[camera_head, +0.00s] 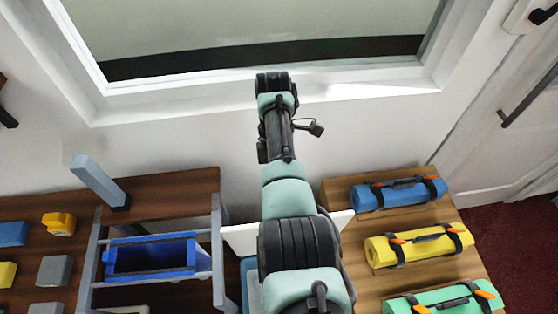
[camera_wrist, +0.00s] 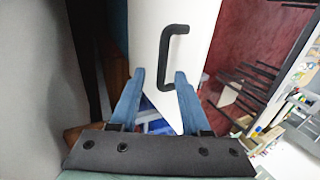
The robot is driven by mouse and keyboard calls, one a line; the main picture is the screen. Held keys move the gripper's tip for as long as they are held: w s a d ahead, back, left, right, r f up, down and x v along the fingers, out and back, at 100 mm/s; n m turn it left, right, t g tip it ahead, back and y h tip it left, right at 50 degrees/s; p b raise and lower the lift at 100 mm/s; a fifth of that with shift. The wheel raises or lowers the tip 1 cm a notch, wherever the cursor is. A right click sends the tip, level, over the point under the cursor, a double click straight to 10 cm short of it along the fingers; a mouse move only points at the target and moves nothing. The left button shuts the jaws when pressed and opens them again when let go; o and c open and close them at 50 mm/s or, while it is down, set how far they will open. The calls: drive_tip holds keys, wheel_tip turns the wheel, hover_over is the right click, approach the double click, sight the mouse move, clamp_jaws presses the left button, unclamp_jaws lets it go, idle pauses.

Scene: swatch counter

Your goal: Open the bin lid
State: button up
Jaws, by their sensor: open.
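In the wrist view my gripper (camera_wrist: 160,73) is open, with two blue fingers apart and nothing between them. Beyond the fingertips is a white panel (camera_wrist: 150,30) with a black bar handle (camera_wrist: 168,60). The panel looks like the bin lid, but I cannot tell for sure. The handle lies ahead near the right fingertip, and contact cannot be made out. In the head view a white panel (camera_head: 240,238) shows beside my arm, with blue below it, and my arm hides its middle. My gripper's fingers cannot be made out there.
A blue open-topped box (camera_head: 150,257) sits in a grey frame at left. Rolled blue (camera_head: 398,194), yellow (camera_head: 418,246) and green (camera_head: 445,301) bundles lie on the right counter. A window (camera_head: 240,25) is behind.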

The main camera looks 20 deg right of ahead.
drive_tip(key=v, duration=0.9)
drive_tip(key=shift+b, duration=0.4)
